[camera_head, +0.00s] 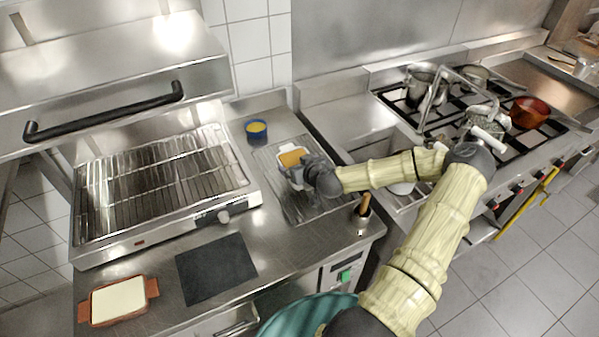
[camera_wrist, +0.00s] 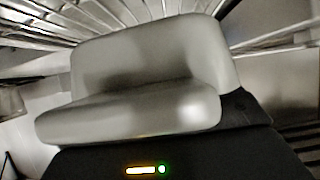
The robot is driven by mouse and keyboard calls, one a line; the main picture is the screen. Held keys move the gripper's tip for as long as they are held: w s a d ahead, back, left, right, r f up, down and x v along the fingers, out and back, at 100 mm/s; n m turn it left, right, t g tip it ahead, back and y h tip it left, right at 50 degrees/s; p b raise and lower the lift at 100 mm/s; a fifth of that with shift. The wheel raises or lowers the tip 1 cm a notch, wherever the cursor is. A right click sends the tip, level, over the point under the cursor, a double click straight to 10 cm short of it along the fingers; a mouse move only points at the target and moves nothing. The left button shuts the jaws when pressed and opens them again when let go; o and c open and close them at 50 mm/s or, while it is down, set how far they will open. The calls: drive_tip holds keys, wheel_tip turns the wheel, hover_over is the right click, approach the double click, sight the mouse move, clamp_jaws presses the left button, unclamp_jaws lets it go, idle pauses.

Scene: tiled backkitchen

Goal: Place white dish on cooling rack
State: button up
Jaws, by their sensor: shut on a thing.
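The white dish (camera_head: 285,172) holds something orange-yellow and is at my gripper (camera_head: 308,175) in the head view. My gripper is shut on the dish, over the cooling rack (camera_head: 325,206), a wire grid lying flat on the steel counter. I cannot tell whether the dish's base touches the rack.
A blue bowl with yellow contents (camera_head: 256,131) stands behind the rack. A large open grill (camera_head: 150,185) is to the left. A dark mat (camera_head: 216,268) and a brown dish with pale contents (camera_head: 118,300) lie in front. A wooden-handled tool (camera_head: 364,203) stands at the counter's right edge.

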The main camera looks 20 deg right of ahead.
drive_tip(key=shift+a, duration=0.1)
drive_tip(key=shift+w+f+p, duration=0.1)
drive_tip(key=shift+f+p, duration=0.3)
drive_tip(key=shift+f, duration=1.4)
drive_tip(key=o, duration=1.3)
drive_tip(key=shift+f, duration=0.1)
drive_tip(key=shift+c, duration=0.2)
drive_tip(key=b+v, duration=0.2)
drive_tip(key=v, duration=1)
